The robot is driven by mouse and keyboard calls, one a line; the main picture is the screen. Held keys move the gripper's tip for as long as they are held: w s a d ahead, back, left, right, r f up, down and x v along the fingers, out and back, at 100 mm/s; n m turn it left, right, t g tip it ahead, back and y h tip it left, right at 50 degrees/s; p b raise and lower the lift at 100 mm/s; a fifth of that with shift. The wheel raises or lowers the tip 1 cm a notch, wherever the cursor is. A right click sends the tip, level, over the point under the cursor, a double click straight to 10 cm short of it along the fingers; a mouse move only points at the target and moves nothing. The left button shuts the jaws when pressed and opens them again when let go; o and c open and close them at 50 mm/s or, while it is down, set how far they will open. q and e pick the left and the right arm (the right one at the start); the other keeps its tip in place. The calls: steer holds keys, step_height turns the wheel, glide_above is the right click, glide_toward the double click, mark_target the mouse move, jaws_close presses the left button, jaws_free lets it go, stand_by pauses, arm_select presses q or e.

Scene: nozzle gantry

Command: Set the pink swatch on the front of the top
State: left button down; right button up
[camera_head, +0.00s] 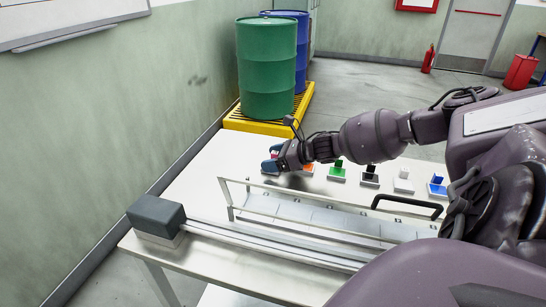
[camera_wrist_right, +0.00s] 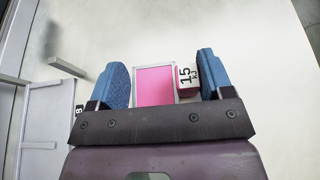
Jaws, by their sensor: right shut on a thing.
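The pink swatch (camera_wrist_right: 154,86) shows in the right wrist view as a flat pink rectangle with a pale border, between the two blue fingertips. My right gripper (camera_head: 270,162) is shut on the pink swatch, over the far left part of the white top (camera_head: 205,177). The right gripper also shows in the wrist view (camera_wrist_right: 161,84). In the head view the fingers mostly hide the swatch. Whether it touches the top I cannot tell. My left gripper is not in view.
Green (camera_head: 337,172), black (camera_head: 370,175), white (camera_head: 403,181) and blue (camera_head: 437,187) swatches stand in a row right of the gripper, with an orange-red one (camera_head: 308,168) beside it. A framed rail (camera_head: 300,217) and a grey end block (camera_head: 156,215) lie nearer. The left top is clear.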

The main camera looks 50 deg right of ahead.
steer(key=o, duration=0.9)
steer(key=shift+o, duration=0.2)
steer(key=shift+r, duration=0.45)
steer(key=shift+s+d+r, duration=0.15)
steer(key=shift+s+r, duration=0.05)
steer(key=shift+r, duration=0.1)
steer(key=p+v, duration=0.3)
steer(key=v, duration=0.6)
steer(key=shift+s, duration=0.1)
steer(key=shift+p+v, duration=0.65)
steer(key=shift+v, duration=0.5)
steer(key=shift+f, duration=0.1)
